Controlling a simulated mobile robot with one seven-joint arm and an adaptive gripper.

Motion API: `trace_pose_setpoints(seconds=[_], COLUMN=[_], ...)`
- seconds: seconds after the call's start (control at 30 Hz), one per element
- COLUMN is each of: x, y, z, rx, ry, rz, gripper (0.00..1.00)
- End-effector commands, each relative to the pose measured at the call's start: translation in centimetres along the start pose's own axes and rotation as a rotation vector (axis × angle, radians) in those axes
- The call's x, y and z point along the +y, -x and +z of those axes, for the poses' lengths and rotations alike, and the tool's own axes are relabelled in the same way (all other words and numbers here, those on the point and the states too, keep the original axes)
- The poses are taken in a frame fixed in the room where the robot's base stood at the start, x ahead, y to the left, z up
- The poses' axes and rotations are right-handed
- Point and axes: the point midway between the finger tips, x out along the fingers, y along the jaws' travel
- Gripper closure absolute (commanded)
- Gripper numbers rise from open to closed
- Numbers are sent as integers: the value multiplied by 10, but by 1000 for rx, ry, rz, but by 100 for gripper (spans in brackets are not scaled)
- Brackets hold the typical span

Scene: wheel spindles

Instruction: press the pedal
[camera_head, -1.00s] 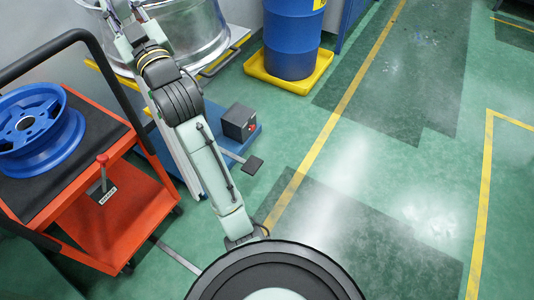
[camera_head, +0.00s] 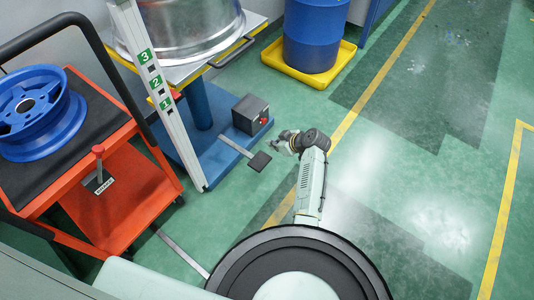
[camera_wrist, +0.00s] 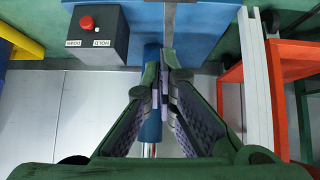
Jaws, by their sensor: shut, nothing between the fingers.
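The pedal (camera_head: 260,161) is a small dark pad at the end of a grey bar, low over the green floor in front of the blue lift base (camera_head: 208,160). In the wrist view I cannot make out the pad; part of a grey bar (camera_wrist: 169,14) shows at the top edge. My gripper (camera_head: 277,140) is close to the pedal, just above and right of it in the head view, with its fingers toward the lift. Its height over the pad is unclear. In the wrist view my gripper (camera_wrist: 165,68) is shut and empty.
A dark control box (camera_head: 250,114) with a red button sits on the base, close to my gripper. A white numbered post (camera_head: 160,100) and a red cart (camera_head: 120,195) with a blue wheel stand left. A blue drum (camera_head: 315,35) is behind. Right floor is clear.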

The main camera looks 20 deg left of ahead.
Motion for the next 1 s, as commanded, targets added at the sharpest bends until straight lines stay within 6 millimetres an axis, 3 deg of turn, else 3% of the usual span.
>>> trace_pose_setpoints(seconds=[0.03,0.13,0.57,0.67,1.0], x=[-6,-12,-13,-14,-18], y=[-3,-6,-13,-26,-98], z=[12,22,25,27,29], rx=[-3,-2,-3,-3,-4], ry=[-6,-7,-5,-5,-2], rz=[-25,-50,-54,-54,-54], gripper=[100,100,100,100,100])
